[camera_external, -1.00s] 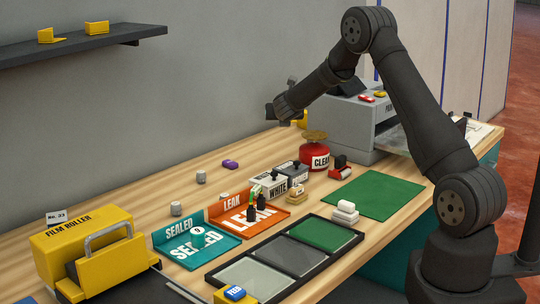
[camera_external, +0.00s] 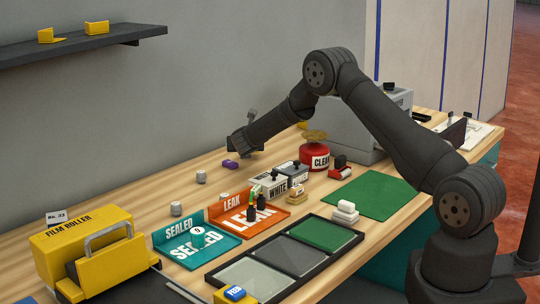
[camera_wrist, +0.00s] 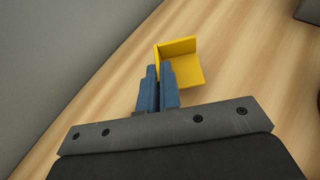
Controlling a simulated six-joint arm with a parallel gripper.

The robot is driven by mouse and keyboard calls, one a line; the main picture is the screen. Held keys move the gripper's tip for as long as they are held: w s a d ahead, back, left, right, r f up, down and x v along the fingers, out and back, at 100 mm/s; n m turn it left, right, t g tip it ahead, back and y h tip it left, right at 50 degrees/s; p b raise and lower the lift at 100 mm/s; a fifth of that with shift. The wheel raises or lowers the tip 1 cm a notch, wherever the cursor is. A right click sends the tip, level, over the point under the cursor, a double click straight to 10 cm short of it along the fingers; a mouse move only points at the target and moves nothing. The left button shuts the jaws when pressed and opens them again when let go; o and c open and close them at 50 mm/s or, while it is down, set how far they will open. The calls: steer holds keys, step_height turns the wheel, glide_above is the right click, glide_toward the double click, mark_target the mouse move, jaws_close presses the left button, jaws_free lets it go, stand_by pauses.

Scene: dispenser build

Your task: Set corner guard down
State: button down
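A yellow corner guard (camera_wrist: 183,62) with two plates at a right angle shows just beyond my fingertips in the wrist view. Its near edge meets the fingertips in the picture, and I cannot tell whether they touch. In the external view a small yellow piece (camera_external: 302,125) shows at the back of the table, below my forearm and left of the grey machine; it looks like the same guard, partly hidden. My gripper (camera_wrist: 159,67) has blue fingers close together, with at most a narrow gap. In the external view my gripper (camera_external: 232,147) is left of the yellow piece, above the table near the wall.
A purple piece (camera_external: 230,164) lies below my gripper. The red can (camera_external: 314,157) and grey machine (camera_external: 345,128) stand to the right. Black and white blocks (camera_external: 270,184) and an orange LEAK tray (camera_external: 268,221) are in front. Two yellow pieces sit on the wall shelf (camera_external: 70,53).

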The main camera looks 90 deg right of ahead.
steer(key=shift+f, duration=1.1)
steer(key=shift+f, duration=0.2)
steer(key=c, duration=1.6)
jaws_free()
steer(key=shift+c, duration=0.2)
steer(key=shift+r, duration=0.1)
steer(key=shift+a+r, duration=0.1)
steer(key=shift+r, duration=0.05)
steer(key=v, duration=1.1)
steer(key=shift+a+r, duration=0.2)
steer(key=shift+a, duration=0.15)
